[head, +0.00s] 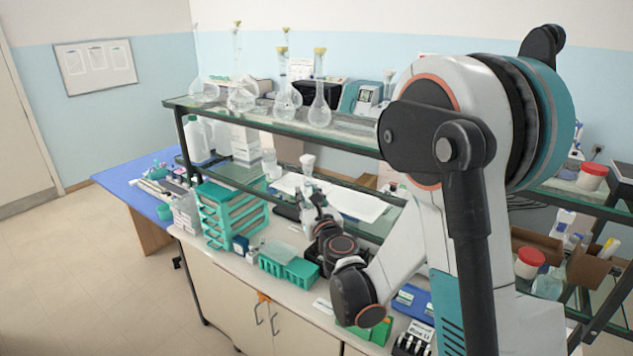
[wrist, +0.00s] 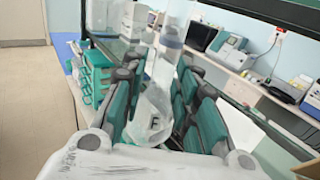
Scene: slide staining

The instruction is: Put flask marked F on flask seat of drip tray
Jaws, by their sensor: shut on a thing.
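The clear flask marked F (wrist: 155,124) stands between the teal-padded fingers of my gripper (wrist: 160,108) in the wrist view, its neck pointing up. My gripper is shut on it. In the head view my gripper (head: 316,208) is over the bench, below the upper glass shelf, and the flask's pale top (head: 307,164) shows just above it. The lower part of the flask is hidden there. I cannot make out the drip tray or its flask seat for certain; my arm covers part of the bench.
Several clear flasks stand on the upper glass shelf (head: 270,120). Teal drawers (head: 228,212) and a teal rack (head: 290,268) sit on the bench left of my arm. White paper (head: 350,203) lies on the lower shelf behind. A red-lidded jar (head: 529,263) stands at right.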

